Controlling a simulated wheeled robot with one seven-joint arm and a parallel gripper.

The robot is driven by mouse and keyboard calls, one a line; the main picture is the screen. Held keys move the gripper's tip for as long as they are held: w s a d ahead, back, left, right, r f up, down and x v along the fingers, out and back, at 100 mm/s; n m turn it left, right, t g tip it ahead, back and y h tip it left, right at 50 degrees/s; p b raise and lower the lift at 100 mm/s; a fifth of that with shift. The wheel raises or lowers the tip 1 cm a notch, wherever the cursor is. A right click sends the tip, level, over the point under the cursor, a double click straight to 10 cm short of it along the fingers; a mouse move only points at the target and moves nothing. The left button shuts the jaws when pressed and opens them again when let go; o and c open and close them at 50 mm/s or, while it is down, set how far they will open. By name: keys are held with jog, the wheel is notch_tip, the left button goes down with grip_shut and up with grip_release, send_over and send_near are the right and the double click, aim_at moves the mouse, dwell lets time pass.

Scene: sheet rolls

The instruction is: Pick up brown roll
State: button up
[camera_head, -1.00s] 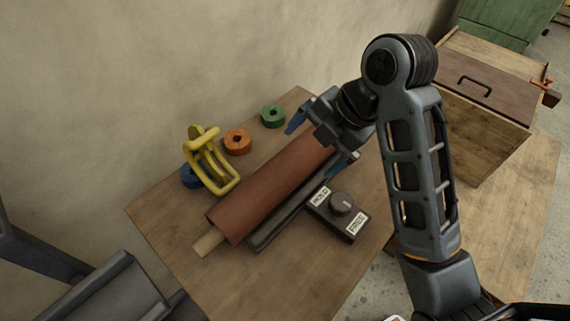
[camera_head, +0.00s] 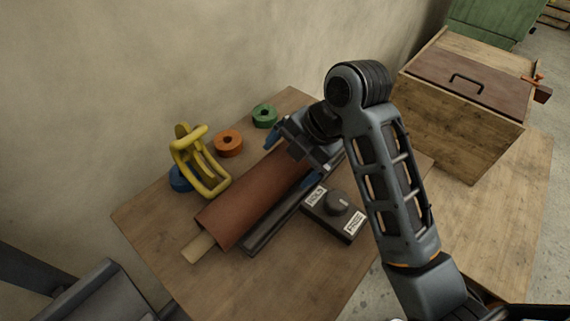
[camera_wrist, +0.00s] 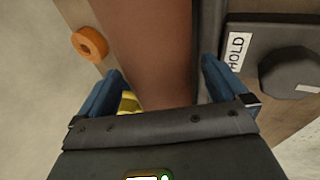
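The brown roll (camera_head: 250,205) lies on the wooden table in a dark cradle (camera_head: 262,238), with a pale core end (camera_head: 198,248) sticking out at its near left. My gripper (camera_head: 288,162) is over the roll's far part, with its blue fingers on either side of it. In the wrist view the open gripper (camera_wrist: 160,95) straddles the brown roll (camera_wrist: 152,50), and gaps show between the roll and both fingers. The roll's far end is hidden behind my arm in the head view.
A control box (camera_head: 335,212) with a dial and HOLD and FREE labels sits right of the cradle. A yellow frame (camera_head: 200,165), a blue ring (camera_head: 180,178), an orange ring (camera_head: 229,143) and a green ring (camera_head: 264,116) stand left. A wooden chest (camera_head: 465,110) is at back right.

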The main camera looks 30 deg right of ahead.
jog(key=c, duration=1.6)
jog(key=shift+r, duration=0.15)
jog(key=shift+c, duration=0.4)
jog(key=shift+w+r, duration=0.1)
